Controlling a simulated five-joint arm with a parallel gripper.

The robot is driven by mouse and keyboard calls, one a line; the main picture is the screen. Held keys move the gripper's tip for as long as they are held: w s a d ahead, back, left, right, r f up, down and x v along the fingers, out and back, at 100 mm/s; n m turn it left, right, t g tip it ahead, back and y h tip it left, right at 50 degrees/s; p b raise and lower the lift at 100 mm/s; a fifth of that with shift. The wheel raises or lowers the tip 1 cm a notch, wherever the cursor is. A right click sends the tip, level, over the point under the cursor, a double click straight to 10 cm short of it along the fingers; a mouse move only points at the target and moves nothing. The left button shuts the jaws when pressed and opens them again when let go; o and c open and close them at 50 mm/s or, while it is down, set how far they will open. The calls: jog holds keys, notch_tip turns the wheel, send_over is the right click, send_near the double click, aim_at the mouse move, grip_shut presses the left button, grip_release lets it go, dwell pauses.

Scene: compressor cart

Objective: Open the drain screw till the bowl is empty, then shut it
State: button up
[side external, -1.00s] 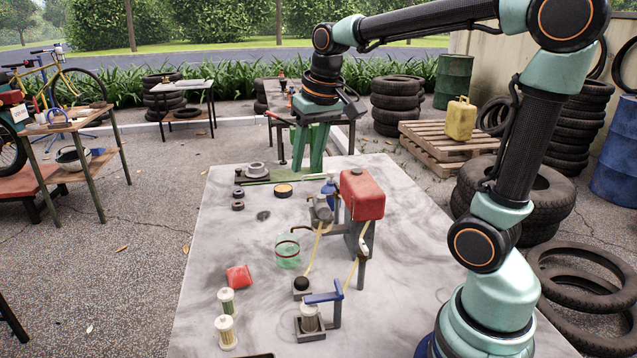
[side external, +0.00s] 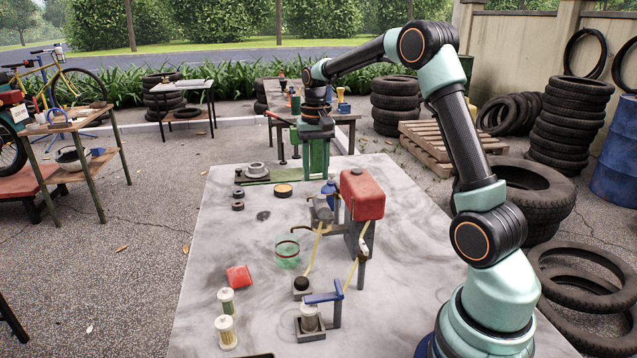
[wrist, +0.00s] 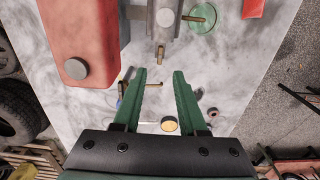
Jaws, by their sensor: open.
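My gripper (side external: 317,172) hangs fingers down over the far end of the table, beyond the red tank (side external: 362,195). In the wrist view its two green fingers (wrist: 161,76) are apart with nothing held between them. A grey fitting (wrist: 162,18) with brass pins lies ahead of the fingertips. One brass pin (wrist: 160,53) points toward the gap, short of the fingers. Another brass pin (wrist: 197,19) reaches over a clear green cup (wrist: 207,12). The cup (side external: 287,252) stands on the table. I cannot tell which pin is the drain screw, nor any liquid level.
The red tank (wrist: 80,40) stands close on the left in the wrist view. Yellow hoses (side external: 315,250) run to small stands at the near end. A red block (side external: 238,276) and white-capped filters (side external: 226,330) stand near left.

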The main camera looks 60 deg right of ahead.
notch_tip(320, 180, down, 8)
jog(key=shift+f, duration=0.1)
dwell(0.4)
grip_shut()
